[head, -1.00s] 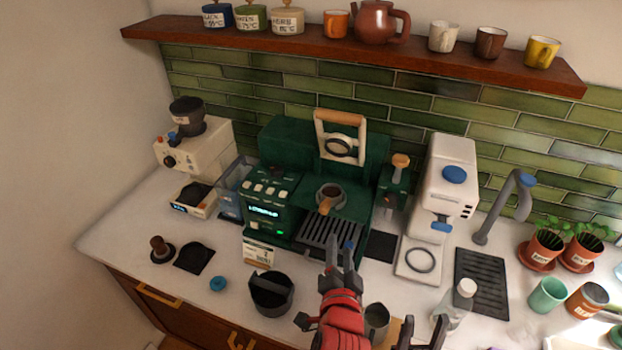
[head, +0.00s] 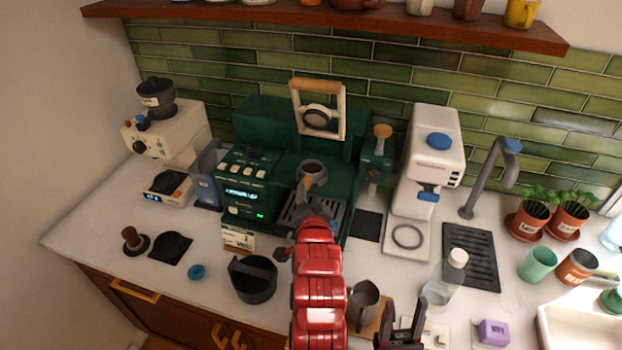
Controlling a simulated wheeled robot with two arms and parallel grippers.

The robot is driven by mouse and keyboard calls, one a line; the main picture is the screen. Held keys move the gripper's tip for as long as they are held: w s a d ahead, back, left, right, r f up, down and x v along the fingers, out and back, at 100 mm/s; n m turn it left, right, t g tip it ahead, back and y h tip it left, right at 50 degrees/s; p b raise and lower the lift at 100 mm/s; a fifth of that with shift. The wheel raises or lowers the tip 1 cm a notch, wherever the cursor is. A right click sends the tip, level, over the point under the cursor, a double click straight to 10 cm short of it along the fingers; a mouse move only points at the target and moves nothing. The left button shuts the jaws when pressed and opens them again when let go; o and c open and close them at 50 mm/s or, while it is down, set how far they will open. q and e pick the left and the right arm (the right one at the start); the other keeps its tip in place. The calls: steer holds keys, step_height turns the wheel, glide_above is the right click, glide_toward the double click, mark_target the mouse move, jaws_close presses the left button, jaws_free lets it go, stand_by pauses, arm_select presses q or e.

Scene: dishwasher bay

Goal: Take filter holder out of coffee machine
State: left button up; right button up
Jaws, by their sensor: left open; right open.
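The filter holder (head: 312,172) sits at the front of the dark green coffee machine (head: 345,192). It has a dark round basket, and its wooden handle (head: 303,193) points toward me, tilted down. My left gripper (head: 312,208), on the red arm, is just in front of the handle's lower end, over the drip grate. Its fingers are small and partly hidden by its own wrist; I cannot tell whether they touch the handle. It holds nothing that I can see. My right gripper (head: 403,315) is open and empty at the bottom edge, low over the counter front.
A dark knock box (head: 252,280) and a steel jug (head: 364,301) stand on either side of my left arm. A clear bottle (head: 440,288) and white machine (head: 425,165) are to the right. A grinder (head: 165,140) stands left. The front-left counter has some free room.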

mark_target(307, 187)
arm_select(q)
steer(key=b+x, duration=0.2)
steer(key=x, duration=0.2)
steer(key=shift+w+a, duration=0.15)
steer(key=shift+w, duration=0.2)
steer(key=shift+f, duration=0.1)
jaws_close()
